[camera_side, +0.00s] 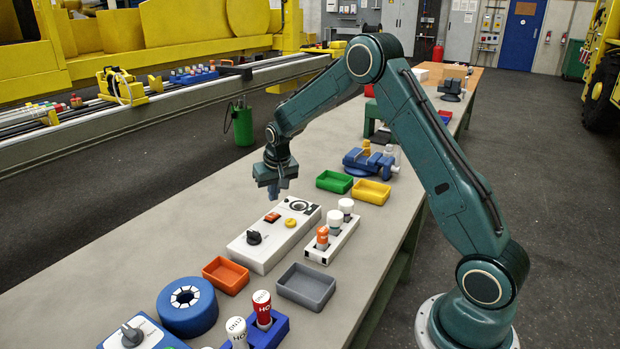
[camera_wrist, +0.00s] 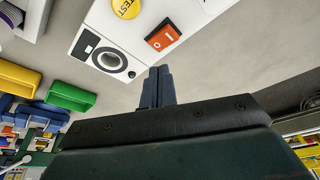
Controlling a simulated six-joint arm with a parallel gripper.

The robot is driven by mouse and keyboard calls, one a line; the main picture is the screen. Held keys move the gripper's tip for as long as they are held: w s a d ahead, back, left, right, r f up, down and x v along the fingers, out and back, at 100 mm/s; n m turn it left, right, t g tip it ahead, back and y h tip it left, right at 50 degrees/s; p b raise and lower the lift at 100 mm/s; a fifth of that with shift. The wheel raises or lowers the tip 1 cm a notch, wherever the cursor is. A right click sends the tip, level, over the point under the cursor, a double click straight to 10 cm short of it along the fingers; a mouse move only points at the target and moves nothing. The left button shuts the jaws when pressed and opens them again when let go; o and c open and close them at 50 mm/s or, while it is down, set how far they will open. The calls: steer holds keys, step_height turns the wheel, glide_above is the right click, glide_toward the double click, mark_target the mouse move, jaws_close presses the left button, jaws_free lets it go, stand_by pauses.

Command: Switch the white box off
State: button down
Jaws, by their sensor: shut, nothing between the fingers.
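The white box (camera_side: 262,246) lies on the grey bench below my gripper. On its top are a black rotary knob (camera_side: 254,238), an orange-red rocker switch (camera_side: 272,217), a yellow button (camera_side: 290,222) and a round black-ringed dial (camera_side: 299,204). In the wrist view the rocker switch (camera_wrist: 165,35) carries I and O marks, and the yellow button (camera_wrist: 126,7) reads TEST. My gripper (camera_side: 279,193) is shut and empty, above the box's far edge and apart from it. In the wrist view its closed fingertips (camera_wrist: 158,70) are near the box's edge, short of the rocker.
A white holder with bottles (camera_side: 331,240) stands right of the box. Orange (camera_side: 226,274), grey (camera_side: 306,286), green (camera_side: 334,181) and yellow (camera_side: 371,191) trays and a blue vise (camera_side: 367,161) surround it. The bench (camera_side: 180,236) left of the box is clear.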

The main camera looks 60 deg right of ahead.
mark_target(275, 215)
steer(key=shift+r, duration=1.45)
steer(key=s+a+r+n+t, duration=0.1)
steer(key=s+a+r, duration=0.4)
steer(key=s+r, duration=0.25)
steer(key=s+a+r+n, duration=0.2)
steer(key=s+a+r, duration=0.4)
steer(key=s+r, duration=0.15)
steer(key=s+a+r+n, duration=0.1)
steer(key=s+a, duration=0.2)
steer(key=s, duration=0.7)
steer(key=s+a+n+t+y, duration=0.1)
steer(key=s+a+n, duration=0.1)
steer(key=s, duration=0.8)
steer(key=shift+s+a+r+t+y, duration=0.2)
steer(key=shift+a+r+t+y, duration=0.15)
steer(key=shift+a, duration=0.2)
